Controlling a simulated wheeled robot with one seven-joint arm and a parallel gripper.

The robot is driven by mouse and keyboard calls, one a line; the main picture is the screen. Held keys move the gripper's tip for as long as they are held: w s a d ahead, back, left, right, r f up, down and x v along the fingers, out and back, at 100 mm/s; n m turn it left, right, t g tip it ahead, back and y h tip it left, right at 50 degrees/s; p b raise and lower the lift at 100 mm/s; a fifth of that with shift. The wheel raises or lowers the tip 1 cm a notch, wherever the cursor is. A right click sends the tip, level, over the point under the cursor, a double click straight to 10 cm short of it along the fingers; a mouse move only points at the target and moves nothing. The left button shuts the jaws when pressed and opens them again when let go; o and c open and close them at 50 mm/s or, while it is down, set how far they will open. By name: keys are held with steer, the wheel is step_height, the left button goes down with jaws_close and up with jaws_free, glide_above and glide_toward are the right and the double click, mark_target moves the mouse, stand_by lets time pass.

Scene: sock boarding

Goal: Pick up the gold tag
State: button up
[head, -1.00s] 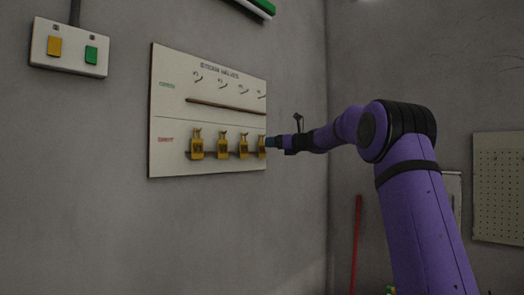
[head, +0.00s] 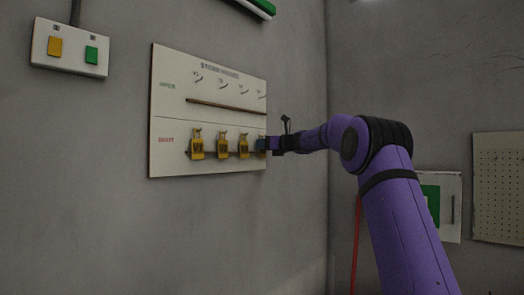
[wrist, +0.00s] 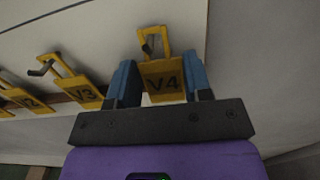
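Several gold tags hang in a row on the lower half of a white valve board (head: 175,105). The rightmost tag, marked V4 (wrist: 163,80), hangs by its loop on a hook in the wrist view. My gripper (wrist: 160,66) has one blue finger on each side of this tag. The fingers look spread, with narrow gaps beside the tag; firm contact does not show. In the head view my gripper (head: 262,145) covers most of V4. The V3 tag (wrist: 86,91) hangs just left of the fingers. Two more gold tags (head: 197,147) (head: 222,147) hang further left.
A thin brown ledge (head: 225,105) crosses the board above the tags, below a row of empty hooks. A switch box (head: 70,62) with yellow and green buttons is at upper left. A red pole (head: 355,245) stands at the right.

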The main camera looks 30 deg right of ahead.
steer(key=shift+c, duration=0.4)
steer(key=r+v, duration=0.1)
steer(key=v, duration=1.7)
steer(key=shift+r, duration=0.3)
